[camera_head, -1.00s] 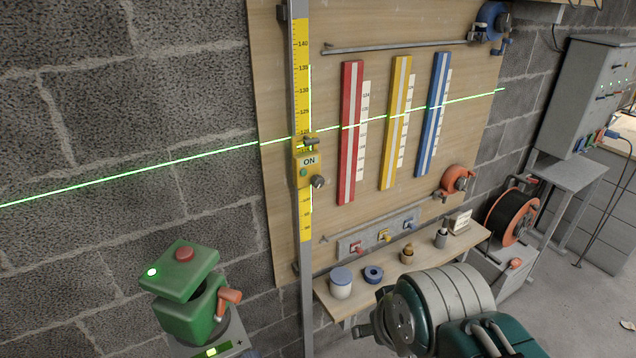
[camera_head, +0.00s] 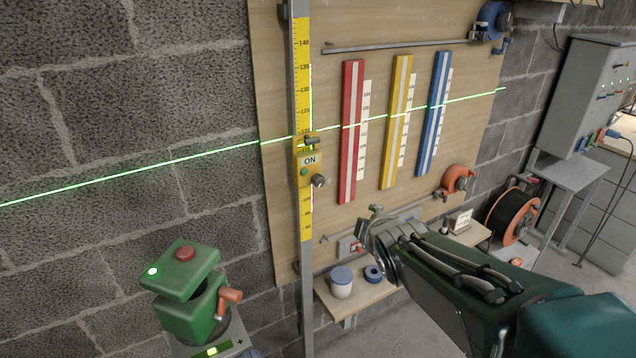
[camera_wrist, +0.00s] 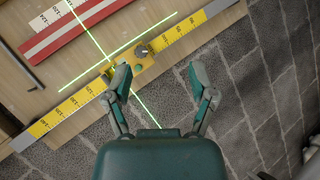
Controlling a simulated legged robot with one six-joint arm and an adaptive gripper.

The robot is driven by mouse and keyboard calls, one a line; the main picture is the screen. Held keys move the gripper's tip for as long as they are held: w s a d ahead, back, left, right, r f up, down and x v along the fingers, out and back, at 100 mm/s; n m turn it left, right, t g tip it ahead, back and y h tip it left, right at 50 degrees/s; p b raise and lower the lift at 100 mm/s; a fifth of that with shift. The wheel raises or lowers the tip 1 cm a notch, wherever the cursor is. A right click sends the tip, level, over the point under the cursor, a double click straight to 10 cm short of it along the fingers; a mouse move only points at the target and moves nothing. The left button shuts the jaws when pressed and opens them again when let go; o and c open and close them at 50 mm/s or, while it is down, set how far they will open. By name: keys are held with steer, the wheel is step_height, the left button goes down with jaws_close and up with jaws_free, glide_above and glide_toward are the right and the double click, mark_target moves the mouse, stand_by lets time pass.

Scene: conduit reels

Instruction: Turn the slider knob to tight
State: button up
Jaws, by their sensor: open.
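The yellow slider (camera_head: 308,164), marked ON, sits on the upright yellow scale (camera_head: 301,60). Its round dark knob (camera_head: 320,181) sticks out at the slider's lower right; a lever-like piece (camera_head: 312,141) is at its top. My gripper (camera_head: 368,228) is below and to the right of the knob, apart from it. In the wrist view my gripper (camera_wrist: 159,75) is open and empty. There the slider (camera_wrist: 147,66) and knob (camera_wrist: 141,52) lie just beyond the fingertips, nearer the left finger, which covers part of the slider. The knob's setting is too small to read.
A green laser line crosses the wall and board. Red (camera_head: 350,130), yellow (camera_head: 396,120) and blue (camera_head: 433,115) strips hang right of the scale. A green device (camera_head: 190,290) stands lower left.

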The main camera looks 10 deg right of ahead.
mark_target(320, 184)
steer(key=w+a+f+n+t+y, duration=0.1)
steer(key=w+n+y, duration=0.1)
steer(key=w+n, duration=0.4)
steer(key=w+a+f+n+t+y, duration=0.1)
steer(key=w+a+n+t+y, duration=0.1)
steer(key=w+n, duration=0.4)
steer(key=w+a+f+n+t+y, duration=0.1)
steer(key=w+a+n+t+y, duration=0.1)
steer(key=w+n, duration=0.4)
steer(key=shift+w+a+f+y, duration=0.1)
steer(key=shift+w+f+y, duration=0.15)
steer(key=shift+w, duration=0.6)
steer(key=shift+w+f+y, duration=0.1)
steer(key=shift+w+y, duration=0.15)
steer(key=shift+w, duration=0.55)
jaws_close()
